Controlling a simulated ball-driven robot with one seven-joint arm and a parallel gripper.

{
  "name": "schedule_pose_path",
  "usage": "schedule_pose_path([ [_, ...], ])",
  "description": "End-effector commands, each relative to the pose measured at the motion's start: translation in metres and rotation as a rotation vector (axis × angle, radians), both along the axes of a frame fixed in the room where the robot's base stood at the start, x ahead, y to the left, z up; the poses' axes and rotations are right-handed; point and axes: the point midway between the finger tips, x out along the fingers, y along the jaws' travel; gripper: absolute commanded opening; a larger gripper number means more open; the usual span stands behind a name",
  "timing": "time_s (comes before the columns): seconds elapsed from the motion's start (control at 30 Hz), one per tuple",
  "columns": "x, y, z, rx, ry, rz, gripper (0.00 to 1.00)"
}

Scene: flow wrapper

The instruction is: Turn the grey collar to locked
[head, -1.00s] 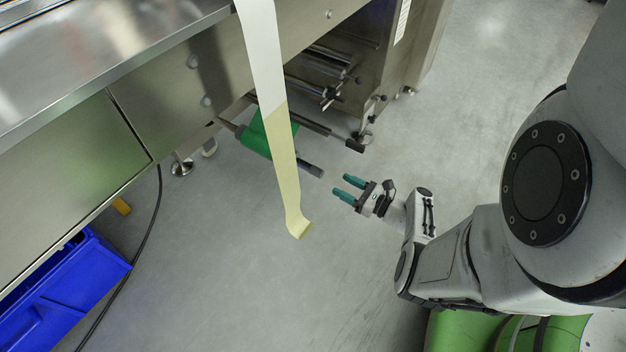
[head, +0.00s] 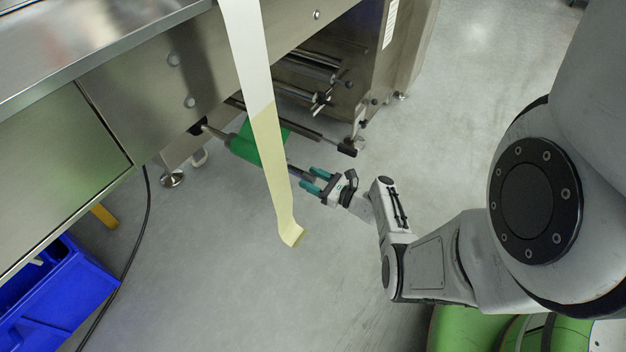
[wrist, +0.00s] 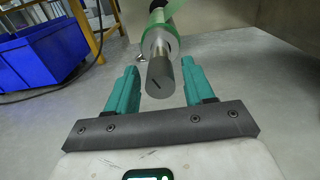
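The grey collar (wrist: 160,76) is a short cylinder with a dark line on its end face, at the near end of a spindle. In the head view the collar (head: 296,172) shows small, just beyond my gripper's fingertips. My gripper (head: 311,181) is open, with teal fingers pointing at the collar. In the wrist view the fingers of my gripper (wrist: 159,67) stand left and right of the collar, with a gap on both sides. A green roll (wrist: 153,38) sits behind the collar on the same spindle. I see no lock marking I can read.
A long strip of film (head: 262,110), white above and yellowish below, hangs in front of the green roll in the head view, left of my gripper. The steel machine (head: 150,90) stands behind. A blue crate (head: 60,295) is at the lower left. The floor below is clear.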

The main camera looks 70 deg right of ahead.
Motion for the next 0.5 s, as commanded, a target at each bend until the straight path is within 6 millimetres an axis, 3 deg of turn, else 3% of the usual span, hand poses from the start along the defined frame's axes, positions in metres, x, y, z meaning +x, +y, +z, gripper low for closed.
schedule_pose_path([
  [0.07, -0.0002, 0.0, -0.0001, 0.0, 0.0, 0.0, 0.45],
  [0.5, -0.0005, 0.0002, -0.0003, 0.0, 0.0, 0.0, 0.02],
])
